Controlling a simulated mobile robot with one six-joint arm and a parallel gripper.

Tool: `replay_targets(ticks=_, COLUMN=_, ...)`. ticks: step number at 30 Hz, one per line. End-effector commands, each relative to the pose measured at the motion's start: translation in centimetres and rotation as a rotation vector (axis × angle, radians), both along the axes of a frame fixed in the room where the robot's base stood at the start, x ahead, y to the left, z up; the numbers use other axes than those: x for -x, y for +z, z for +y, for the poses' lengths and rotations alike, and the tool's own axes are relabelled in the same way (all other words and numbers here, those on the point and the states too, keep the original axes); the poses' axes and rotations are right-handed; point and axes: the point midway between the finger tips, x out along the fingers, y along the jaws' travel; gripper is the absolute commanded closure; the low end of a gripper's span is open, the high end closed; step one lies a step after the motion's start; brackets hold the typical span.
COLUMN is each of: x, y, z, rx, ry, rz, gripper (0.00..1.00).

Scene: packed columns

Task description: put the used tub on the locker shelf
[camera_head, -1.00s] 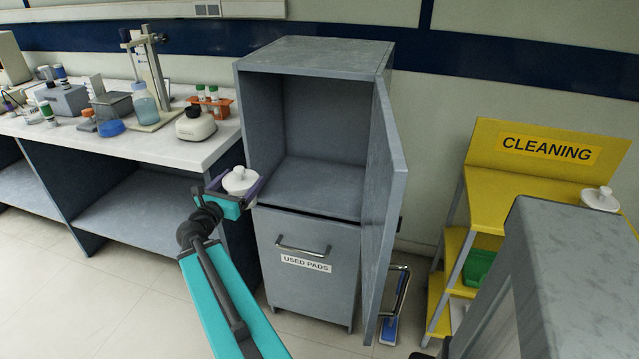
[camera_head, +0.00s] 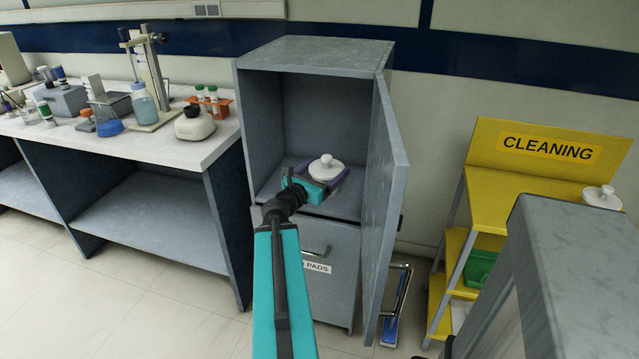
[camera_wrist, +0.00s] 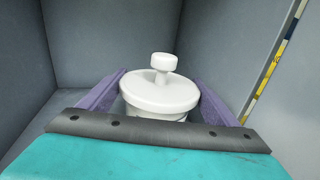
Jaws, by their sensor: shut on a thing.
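The used tub (camera_head: 326,167) is a small white round tub with a knobbed lid. My gripper (camera_head: 325,182) is shut on it, and the tub is upright between the purple fingers. It also shows in the wrist view (camera_wrist: 160,92), with a finger on each side. The grey locker (camera_head: 315,55) stands open, and the gripper and tub are inside the opening, over its shelf (camera_head: 268,190). I cannot tell whether the tub's base touches the shelf; the gripper hides it.
The locker door (camera_head: 388,190) stands open on the right. A drawer labelled for used pads (camera_head: 340,285) is below the shelf. A yellow cleaning rack (camera_head: 530,170) stands at right with another white lidded tub (camera_head: 601,197). A lab bench (camera_head: 150,150) is at left. The shelf is otherwise bare.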

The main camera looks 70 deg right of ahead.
Motion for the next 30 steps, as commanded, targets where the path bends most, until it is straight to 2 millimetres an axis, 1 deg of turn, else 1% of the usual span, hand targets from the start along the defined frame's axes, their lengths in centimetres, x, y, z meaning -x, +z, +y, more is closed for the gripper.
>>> replay_targets(ticks=1, x=1.1, y=0.1, z=-0.4, rx=0.002, ry=-0.012, rz=0.001, gripper=0.51)
replay_targets(ticks=3, x=2.0, y=0.1, z=-0.7, rx=0.001, ry=-0.021, rz=0.002, gripper=0.51)
replay_targets(ticks=6, x=2.8, y=0.1, z=-1.0, rx=0.002, ry=-0.029, rz=0.003, gripper=0.51)
replay_targets(ticks=8, x=3.0, y=0.1, z=-1.0, rx=0.002, ry=-0.031, rz=0.003, gripper=0.51)
replay_targets(ticks=20, x=2.9, y=0.1, z=-1.1, rx=0.002, ry=-0.03, rz=0.003, gripper=0.51)
replay_targets(ticks=26, x=2.4, y=-0.2, z=-1.3, rx=0.002, ry=-0.022, rz=0.001, gripper=0.51)
replay_targets(ticks=30, x=1.7, y=-0.3, z=-1.7, rx=0.002, ry=-0.019, rz=0.0, gripper=0.51)
